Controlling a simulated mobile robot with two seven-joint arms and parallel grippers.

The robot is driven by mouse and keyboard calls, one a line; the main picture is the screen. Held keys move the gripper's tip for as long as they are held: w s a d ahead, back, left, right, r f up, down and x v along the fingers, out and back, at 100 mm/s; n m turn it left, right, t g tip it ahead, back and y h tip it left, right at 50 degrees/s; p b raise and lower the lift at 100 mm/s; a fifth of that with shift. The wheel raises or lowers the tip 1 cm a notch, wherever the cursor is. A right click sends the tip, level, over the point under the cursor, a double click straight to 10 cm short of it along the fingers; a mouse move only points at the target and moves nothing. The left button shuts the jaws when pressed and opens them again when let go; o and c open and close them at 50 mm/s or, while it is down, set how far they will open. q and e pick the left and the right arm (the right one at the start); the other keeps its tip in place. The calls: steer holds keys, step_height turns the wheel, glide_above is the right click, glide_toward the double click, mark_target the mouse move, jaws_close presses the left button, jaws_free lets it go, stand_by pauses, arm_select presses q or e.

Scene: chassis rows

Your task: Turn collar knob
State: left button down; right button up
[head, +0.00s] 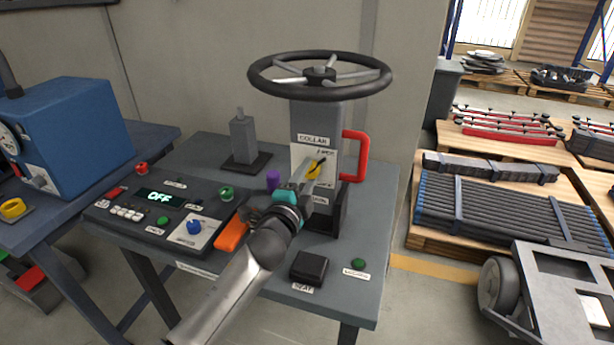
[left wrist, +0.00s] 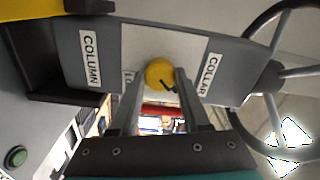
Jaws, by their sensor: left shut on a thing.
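The collar knob (head: 313,172) is a small round yellow knob on the front plate of a grey column (head: 322,122), beneath the COLLAR label. In the left wrist view the yellow knob (left wrist: 159,72) sits between my two fingertips, with a dark pointer mark on its lower right. My left gripper (head: 308,176) reaches in from the front and is shut on the knob; its fingers (left wrist: 159,82) lie on either side of it. The gripper partly hides the knob and plate in the head view. My right gripper is in neither view.
A black handwheel (head: 320,76) tops the column, and a red handle (head: 355,155) juts from its right side. A control panel (head: 160,209) reading OFF, an orange object (head: 232,235) and a black block (head: 308,267) stand on the bench. Pallets of bars (head: 500,211) lie at right.

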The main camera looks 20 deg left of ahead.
arm_select(q)
steer(key=shift+c, duration=1.9)
jaws_free()
steer(key=s+p, duration=0.1)
steer(key=s, duration=1.4)
steer(key=shift+s+a, duration=0.15)
steer(key=shift+a, duration=0.15)
steer(key=shift+f, duration=0.1)
